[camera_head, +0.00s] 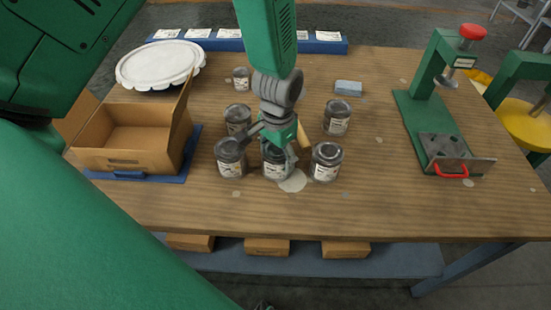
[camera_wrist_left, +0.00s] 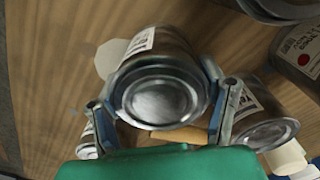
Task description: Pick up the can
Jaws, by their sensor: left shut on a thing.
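Several grey metal cans with white labels stand on the wooden table (camera_head: 400,210). My left gripper (camera_head: 277,150) reaches down from above and is shut on the middle front can (camera_head: 276,168). In the left wrist view the two fingers of the gripper (camera_wrist_left: 160,100) lie on either side of this can (camera_wrist_left: 160,95), whose round lid faces the camera. I cannot tell whether the can touches the table. One can (camera_head: 230,160) stands close on the left and another (camera_head: 327,162) on the right. My right gripper is not in view.
An open cardboard box (camera_head: 125,160) sits on a blue mat at the left, with a white round lid (camera_head: 160,64) behind it. A green press (camera_head: 440,110) with a red knob stands at the right. A blue-grey block (camera_head: 348,88) lies at the back. The front right tabletop is clear.

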